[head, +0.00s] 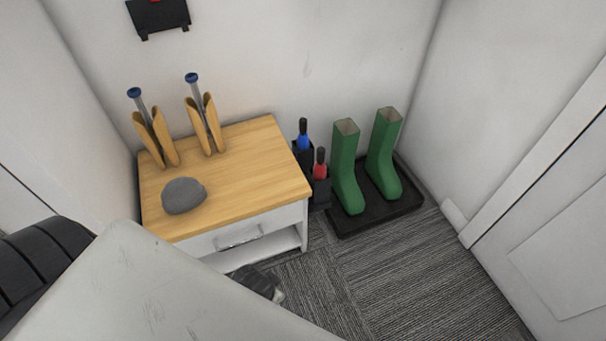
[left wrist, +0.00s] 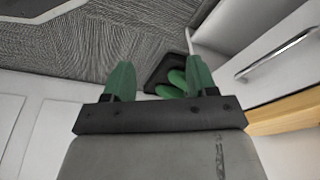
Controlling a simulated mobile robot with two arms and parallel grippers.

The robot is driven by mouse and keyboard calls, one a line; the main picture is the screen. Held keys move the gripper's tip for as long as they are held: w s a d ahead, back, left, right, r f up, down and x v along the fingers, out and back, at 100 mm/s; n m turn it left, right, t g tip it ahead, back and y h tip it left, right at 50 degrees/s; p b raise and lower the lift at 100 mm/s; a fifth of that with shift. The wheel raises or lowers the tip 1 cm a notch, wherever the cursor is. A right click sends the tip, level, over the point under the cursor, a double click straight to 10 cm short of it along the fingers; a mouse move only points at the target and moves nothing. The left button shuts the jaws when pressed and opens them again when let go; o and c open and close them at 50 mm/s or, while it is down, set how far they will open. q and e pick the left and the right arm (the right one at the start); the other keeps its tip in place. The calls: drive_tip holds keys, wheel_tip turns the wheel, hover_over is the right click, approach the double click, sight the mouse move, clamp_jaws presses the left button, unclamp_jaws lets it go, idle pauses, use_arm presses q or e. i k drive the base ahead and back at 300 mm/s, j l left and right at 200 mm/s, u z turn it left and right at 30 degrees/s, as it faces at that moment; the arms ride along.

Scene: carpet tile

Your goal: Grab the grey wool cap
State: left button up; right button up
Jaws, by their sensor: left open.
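The grey wool cap (head: 183,195) lies as a rounded lump on the wooden top of a small bench (head: 245,180), near its front left. It does not show in the left wrist view. My left gripper (left wrist: 160,78) is open, with its two green fingers spread apart and nothing held between them. In the head view my pale left arm crosses the lower left, and a dark part at its edge shows low in front of the bench, apart from the cap. My right gripper is not in view.
Two wooden shoe trees (head: 155,138) (head: 205,124) stand at the back of the bench. Right of it are a black holder with blue-topped (head: 303,140) and red-topped (head: 320,168) items, and green boots (head: 346,170) on a black tray (head: 378,212). Carpet (head: 400,285) in front is clear.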

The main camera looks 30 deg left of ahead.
sight(181, 194)
drive_tip(key=u, duration=1.8)
drive_tip(key=i+l, duration=0.1)
drive_tip(key=l+u, duration=0.05)
drive_tip(key=l, duration=0.05)
